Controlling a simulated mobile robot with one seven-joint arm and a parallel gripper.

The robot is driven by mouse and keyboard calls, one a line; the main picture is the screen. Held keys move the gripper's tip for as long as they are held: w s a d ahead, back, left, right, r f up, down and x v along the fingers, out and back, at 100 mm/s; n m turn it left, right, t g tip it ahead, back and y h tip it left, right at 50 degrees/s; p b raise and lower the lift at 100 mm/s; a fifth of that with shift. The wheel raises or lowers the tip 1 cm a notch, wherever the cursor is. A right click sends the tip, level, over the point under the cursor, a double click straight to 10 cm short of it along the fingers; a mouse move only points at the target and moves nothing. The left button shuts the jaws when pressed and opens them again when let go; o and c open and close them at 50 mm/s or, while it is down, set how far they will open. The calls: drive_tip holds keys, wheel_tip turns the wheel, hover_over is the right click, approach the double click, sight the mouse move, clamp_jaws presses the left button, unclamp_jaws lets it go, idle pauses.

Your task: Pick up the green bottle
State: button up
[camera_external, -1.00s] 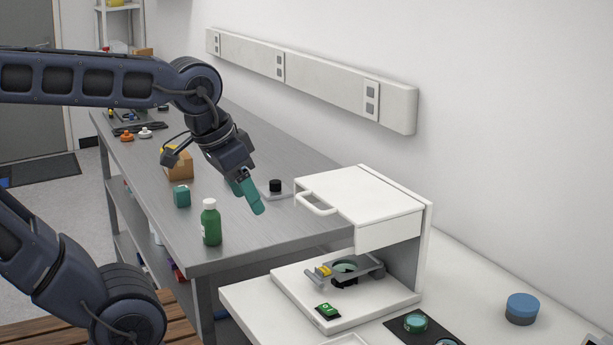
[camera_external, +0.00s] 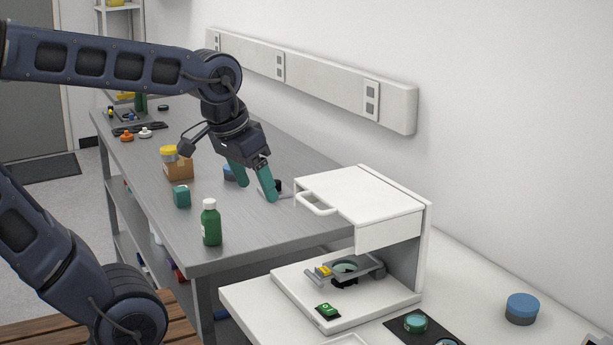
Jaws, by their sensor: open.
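The green bottle (camera_external: 211,224) with a white cap stands upright near the front corner of the grey metal bench. My gripper (camera_external: 256,188) points downward above the bench, behind and to the right of the bottle in the picture. Its two teal fingers are apart with nothing seen between them. The gripper is clear of the bottle.
A teal block (camera_external: 182,196) stands left of the bottle. Behind it is a cardboard box (camera_external: 179,169) with a yellow-lidded jar (camera_external: 169,154). A white instrument (camera_external: 364,204) with a handle stands at the right. The bench (camera_external: 262,233) right of the bottle is clear.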

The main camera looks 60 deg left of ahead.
drive_tip(key=w+a+f+n+g, duration=0.1)
drive_tip(key=w+a+f+n, duration=0.1)
drive_tip(key=w+a+n, duration=0.5)
drive_tip(key=n+g, duration=0.3)
drive_tip(key=n, duration=0.4)
approach(209, 214)
drive_tip(key=shift+w+a, duration=0.55)
drive_tip(key=shift+a, duration=0.1)
drive_tip(key=shift+s+a+f, duration=0.1)
drive_tip(key=shift+a+f, duration=0.05)
drive_tip(key=shift+f, duration=0.05)
wheel_tip(209, 214, down, 10)
drive_tip(key=shift+s+a+f, duration=0.1)
drive_tip(key=shift+f, duration=0.15)
drive_tip(key=shift+c, duration=0.2)
drive_tip(key=c, duration=1.1)
